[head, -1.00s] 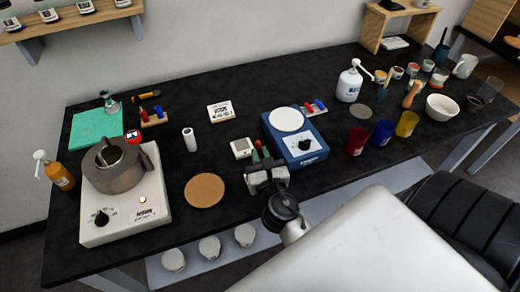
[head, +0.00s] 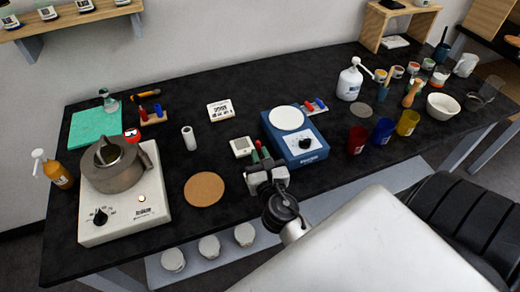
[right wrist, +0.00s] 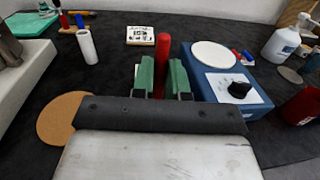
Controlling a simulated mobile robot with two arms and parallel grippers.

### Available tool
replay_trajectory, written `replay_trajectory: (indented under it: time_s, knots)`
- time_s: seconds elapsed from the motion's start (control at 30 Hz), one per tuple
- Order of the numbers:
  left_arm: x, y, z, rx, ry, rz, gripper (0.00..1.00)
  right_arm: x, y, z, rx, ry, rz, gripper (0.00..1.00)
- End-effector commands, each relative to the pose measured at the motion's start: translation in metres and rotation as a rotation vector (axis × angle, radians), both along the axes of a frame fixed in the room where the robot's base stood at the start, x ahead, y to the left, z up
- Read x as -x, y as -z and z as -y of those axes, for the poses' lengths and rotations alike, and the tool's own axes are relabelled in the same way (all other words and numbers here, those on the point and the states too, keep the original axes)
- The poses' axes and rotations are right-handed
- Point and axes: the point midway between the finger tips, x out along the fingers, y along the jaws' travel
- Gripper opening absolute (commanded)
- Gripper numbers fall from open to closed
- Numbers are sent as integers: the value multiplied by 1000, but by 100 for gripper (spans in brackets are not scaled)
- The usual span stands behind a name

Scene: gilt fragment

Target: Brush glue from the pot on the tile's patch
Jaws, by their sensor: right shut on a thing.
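My right gripper (head: 262,165) has green fingers and is shut on an upright red rod (head: 257,146). The rod also stands between the fingers in the right wrist view (right wrist: 162,62); its lower end is hidden, so I cannot tell whether it is the brush. A grey metal pot (head: 115,175) stands on a white hotplate (head: 125,220) at the left, its opening partly showing. A small white tile with dark markings (head: 220,110) lies at the back middle; it also shows in the right wrist view (right wrist: 140,36). I cannot make out a glue patch. My left gripper is not in view.
A blue device with a white round top (head: 297,145) stands right of my gripper. A cork disc (head: 204,190), a white cylinder (head: 189,138) and a small white device (head: 241,148) lie to the left. Coloured cups (head: 382,132) and bottles crowd the right.

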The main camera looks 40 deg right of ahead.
Motion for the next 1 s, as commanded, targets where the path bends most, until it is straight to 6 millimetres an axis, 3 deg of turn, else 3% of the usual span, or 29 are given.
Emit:
replay_trajectory:
  time_s: [0.73, 1.0]
  knots:
    - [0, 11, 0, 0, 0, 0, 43, -1, 13, 0, 1, 0, 0, 0]
    - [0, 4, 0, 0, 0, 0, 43, -17, 10, 4, 1, -1, 0, 0]
